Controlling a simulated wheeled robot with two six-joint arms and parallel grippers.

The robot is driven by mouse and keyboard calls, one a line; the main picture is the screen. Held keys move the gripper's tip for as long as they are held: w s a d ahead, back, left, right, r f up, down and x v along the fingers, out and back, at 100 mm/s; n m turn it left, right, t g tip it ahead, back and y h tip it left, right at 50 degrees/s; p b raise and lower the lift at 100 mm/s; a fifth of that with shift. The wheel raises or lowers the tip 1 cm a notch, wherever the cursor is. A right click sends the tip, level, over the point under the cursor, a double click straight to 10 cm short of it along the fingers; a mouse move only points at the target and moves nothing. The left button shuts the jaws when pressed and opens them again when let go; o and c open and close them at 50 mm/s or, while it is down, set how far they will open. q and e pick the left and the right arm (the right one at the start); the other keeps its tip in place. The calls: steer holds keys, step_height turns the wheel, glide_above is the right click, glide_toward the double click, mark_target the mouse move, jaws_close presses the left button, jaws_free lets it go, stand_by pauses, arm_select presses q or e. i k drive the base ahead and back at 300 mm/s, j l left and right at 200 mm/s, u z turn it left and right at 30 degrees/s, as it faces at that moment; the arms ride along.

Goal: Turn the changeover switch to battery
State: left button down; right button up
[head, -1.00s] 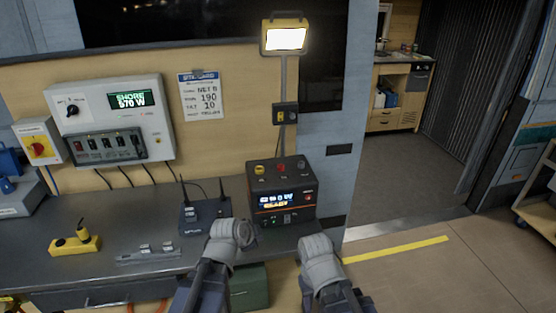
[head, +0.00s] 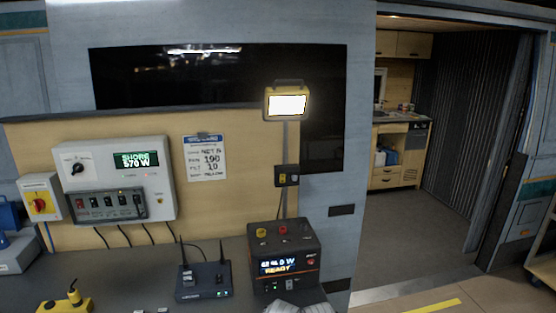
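The changeover switch looks to be the black rotary knob (head: 78,168) on a white dial at the upper left of the wall-mounted power panel (head: 160,190). The panel's green display (head: 135,160) reads SHORE 570 W. The dial's lettering is too small to read. Pale grey shapes at the bottom edge, in front of the black power station (head: 285,245), look like the tops of my grippers. I cannot tell left from right there, nor see fingers. They are well to the right of and below the knob, touching nothing on the panel.
A yellow box with a red rotary knob (head: 40,204) is left of the panel, with breakers (head: 110,203) below the dial. A router with antennas (head: 204,279) and a yellow device (head: 66,305) sit on the bench. The power station reads READY. A doorway is at right.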

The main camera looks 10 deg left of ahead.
mark_target(78, 168)
steer(key=u, duration=1.3)
